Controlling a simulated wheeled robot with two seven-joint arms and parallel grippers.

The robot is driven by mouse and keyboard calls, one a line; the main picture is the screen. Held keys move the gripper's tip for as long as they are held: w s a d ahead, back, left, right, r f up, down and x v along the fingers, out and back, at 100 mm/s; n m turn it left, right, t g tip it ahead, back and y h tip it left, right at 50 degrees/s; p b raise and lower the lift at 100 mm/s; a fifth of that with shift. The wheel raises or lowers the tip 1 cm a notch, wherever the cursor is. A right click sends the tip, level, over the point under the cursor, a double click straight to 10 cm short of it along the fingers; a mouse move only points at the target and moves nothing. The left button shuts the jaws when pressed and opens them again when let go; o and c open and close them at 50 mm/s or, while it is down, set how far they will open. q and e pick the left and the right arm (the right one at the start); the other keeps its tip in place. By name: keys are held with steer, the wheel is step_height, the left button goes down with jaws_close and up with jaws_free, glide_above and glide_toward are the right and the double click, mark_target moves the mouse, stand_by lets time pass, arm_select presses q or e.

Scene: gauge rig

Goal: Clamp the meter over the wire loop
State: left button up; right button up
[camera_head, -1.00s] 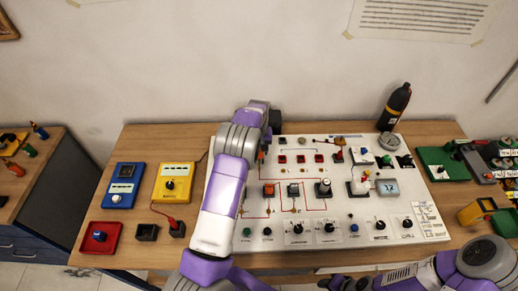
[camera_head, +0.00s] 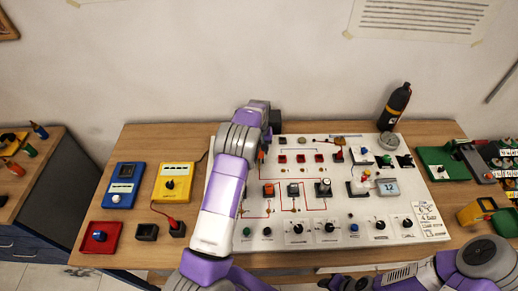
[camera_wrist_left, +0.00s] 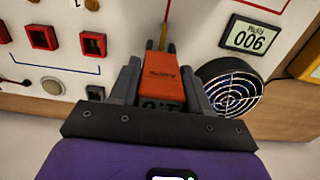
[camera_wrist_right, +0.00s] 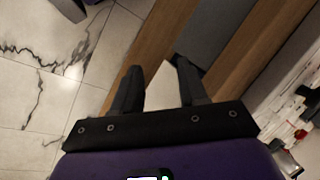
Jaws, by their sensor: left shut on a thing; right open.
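An orange meter (camera_wrist_left: 162,72) with dark lettering sits between the fingers of my left gripper (camera_wrist_left: 160,78), which is shut on it. In the left wrist view a thin yellow-brown strip (camera_wrist_left: 164,36) rises beyond the meter; I cannot tell if it is the wire loop or part of the meter. In the head view my left arm reaches over the left part of the white board (camera_head: 330,228) and hides its fingers. A small orange patch (camera_head: 261,156) shows beside the arm. My right gripper (camera_wrist_right: 160,82) is open and empty, over the floor and table edge.
The board bears red sockets (camera_head: 300,158), knobs and a grey display (camera_head: 388,187). A round black fan (camera_wrist_left: 230,88) and a small readout (camera_wrist_left: 254,36) lie close beside my left gripper. A yellow meter (camera_head: 173,183) and blue meter (camera_head: 123,185) stand left. A black bottle (camera_head: 395,106) stands behind.

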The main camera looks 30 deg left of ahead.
arm_select(q)
steer(key=shift+r, duration=0.15)
steer(key=shift+r+p, duration=2.1)
steer(key=shift+r, duration=1.35)
steer(key=shift+f, duration=0.1)
